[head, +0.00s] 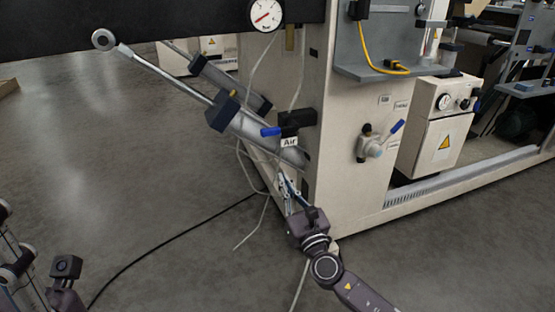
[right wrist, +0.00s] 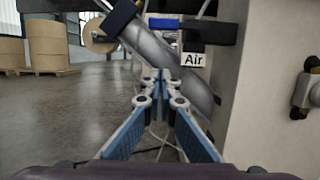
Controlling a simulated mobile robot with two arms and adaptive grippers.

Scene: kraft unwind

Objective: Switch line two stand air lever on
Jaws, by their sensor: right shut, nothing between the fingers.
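The air lever is a blue handle (head: 271,131) on a black valve body (head: 297,120) at the corner of the beige machine stand, above a white "Air" label (head: 290,143). The handle points left, roughly level, in the head view. In the right wrist view the blue handle (right wrist: 163,23) shows at the top centre, with the "Air" label (right wrist: 194,60) to its right. My right gripper (head: 284,181) is shut and empty, below the lever and apart from it. Its fingertips (right wrist: 161,75) meet in the right wrist view. No fingers of my left gripper can be made out.
A grey cylinder (head: 254,132) with a rod slants beside the lever. A second blue-handled valve (head: 374,145) sits on the stand's right face. A gauge (head: 266,14) is above. Loose cables hang near my right gripper. The floor (head: 110,150) to the left is mostly open.

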